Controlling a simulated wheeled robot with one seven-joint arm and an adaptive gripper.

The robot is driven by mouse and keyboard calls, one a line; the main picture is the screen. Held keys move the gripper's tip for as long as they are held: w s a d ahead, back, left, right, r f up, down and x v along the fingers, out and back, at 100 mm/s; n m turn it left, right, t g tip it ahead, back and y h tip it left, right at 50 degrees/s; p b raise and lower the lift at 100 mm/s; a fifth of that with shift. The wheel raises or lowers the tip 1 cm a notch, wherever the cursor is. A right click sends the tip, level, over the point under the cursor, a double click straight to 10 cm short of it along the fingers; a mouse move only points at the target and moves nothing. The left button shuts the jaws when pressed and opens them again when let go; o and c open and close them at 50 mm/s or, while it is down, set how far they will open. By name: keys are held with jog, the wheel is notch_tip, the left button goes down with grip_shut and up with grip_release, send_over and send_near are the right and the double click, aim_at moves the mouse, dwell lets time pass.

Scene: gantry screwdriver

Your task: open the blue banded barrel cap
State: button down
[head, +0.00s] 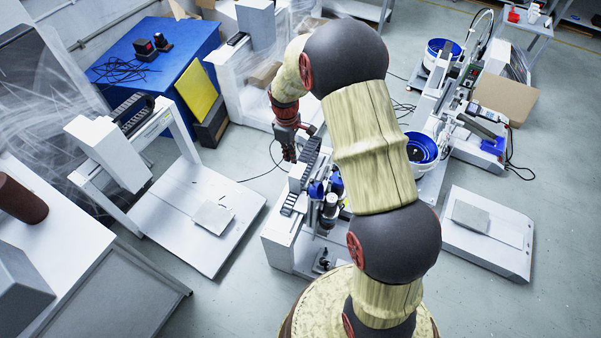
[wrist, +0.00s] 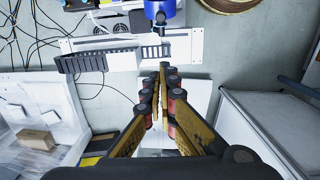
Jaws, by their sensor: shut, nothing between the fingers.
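My gripper (head: 288,152) is shut and empty, held above the back end of the white gantry screwdriver machine (head: 280,247). In the wrist view my gripper's fingertips (wrist: 163,72) are together, apart from anything else. A blue barrel-shaped part (wrist: 160,10) with a dark lower tip is cut by the top edge of the wrist view, ahead of the fingertips. In the head view blue parts (head: 316,189) show on the screwdriver head, partly behind my arm. I cannot make out a separate cap or its band, nor whether it is open.
A dark cable chain (wrist: 84,63) lies along the machine's white beam. Another white gantry (head: 108,150) stands at left, and a blue table (head: 190,40) behind it. Blue-lined bowls (head: 422,148) stand at right. Loose cables lie on the floor. Grey floor is free between the machines.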

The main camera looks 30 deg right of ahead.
aim_at(312, 188)
notch_tip(312, 188, down, 10)
jog(key=f+b, duration=0.1)
jog(key=b, duration=0.2)
jog(key=s+d+r, duration=0.2)
jog(key=s, duration=0.1)
jog(key=shift+s+d+r+b, duration=0.15)
jog(key=shift+d+r+b, duration=0.1)
jog(key=shift+d+b, duration=0.1)
jog(key=p, duration=0.1)
jog(key=s+d+r+p, duration=0.1)
jog(key=shift+s+r+p, duration=0.2)
jog(key=shift+r+p, duration=0.05)
jog(key=shift+p, duration=0.05)
jog(key=shift+s+d+r, duration=0.1)
jog(key=shift+s+d, duration=0.05)
